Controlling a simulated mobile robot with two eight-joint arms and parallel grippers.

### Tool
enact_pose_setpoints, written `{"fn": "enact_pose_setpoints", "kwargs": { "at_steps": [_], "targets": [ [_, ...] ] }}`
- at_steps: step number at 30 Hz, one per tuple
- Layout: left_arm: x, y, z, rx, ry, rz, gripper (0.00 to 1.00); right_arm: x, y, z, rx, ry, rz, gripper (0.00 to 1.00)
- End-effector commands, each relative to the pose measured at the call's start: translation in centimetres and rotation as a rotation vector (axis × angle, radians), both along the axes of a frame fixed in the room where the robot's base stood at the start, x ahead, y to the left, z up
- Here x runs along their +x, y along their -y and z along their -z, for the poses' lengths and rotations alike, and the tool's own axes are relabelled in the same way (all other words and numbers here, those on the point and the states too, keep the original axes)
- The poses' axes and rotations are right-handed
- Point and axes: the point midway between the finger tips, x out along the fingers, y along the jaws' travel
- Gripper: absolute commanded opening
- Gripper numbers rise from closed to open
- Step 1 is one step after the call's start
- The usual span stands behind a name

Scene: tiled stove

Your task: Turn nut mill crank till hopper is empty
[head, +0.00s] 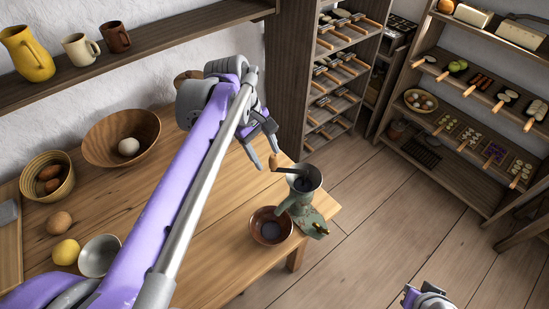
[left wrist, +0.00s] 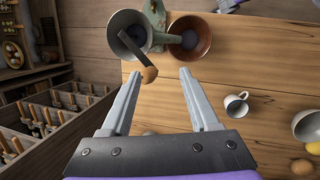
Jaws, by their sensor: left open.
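The green nut mill (head: 297,204) stands at the table's right corner. Its grey hopper (head: 307,180) is open at the top; it also shows in the left wrist view (left wrist: 120,44). The interior is dark and I cannot tell what is in it. The crank's wooden knob (head: 273,162) sticks out on the left of the hopper. In the left wrist view the knob (left wrist: 149,75) lies between the fingertips, nearer the left one. My left gripper (head: 266,157) is open and not closed on the knob. My right gripper (head: 430,298) shows only partly at the bottom edge.
A brown bowl (head: 257,230) stands beside the mill. A white cup (left wrist: 237,104) is on the table (head: 222,262). Shelves (head: 425,68) line the back; the floor at right is clear.

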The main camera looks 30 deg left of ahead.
Motion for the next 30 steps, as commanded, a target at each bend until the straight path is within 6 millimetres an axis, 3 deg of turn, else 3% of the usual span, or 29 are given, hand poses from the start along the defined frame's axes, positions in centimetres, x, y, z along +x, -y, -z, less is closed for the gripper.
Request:
{"fn": "enact_pose_setpoints", "kwargs": {
  "at_steps": [4,11,24,30],
  "targets": [
    [2.1,-2.7,-2.2,-0.114,-0.123,-0.243,0.61,0.0,0.0,0.0,0.0,0.0,0.0,0.0],
    [2.9,-3.6,-2.8,-0.172,-0.19,-0.362,0.61,0.0,0.0,0.0,0.0,0.0,0.0,0.0],
    [3.2,-0.6,4.2,-0.17,-0.188,-0.358,0.61,-0.1,0.0,0.3,0.0,-0.002,0.0,0.0],
    [3.4,0.2,6.3,-0.17,-0.188,-0.358,0.61,-0.1,0.0,0.3,0.0,-0.003,0.0,0.0]
  ]
}}
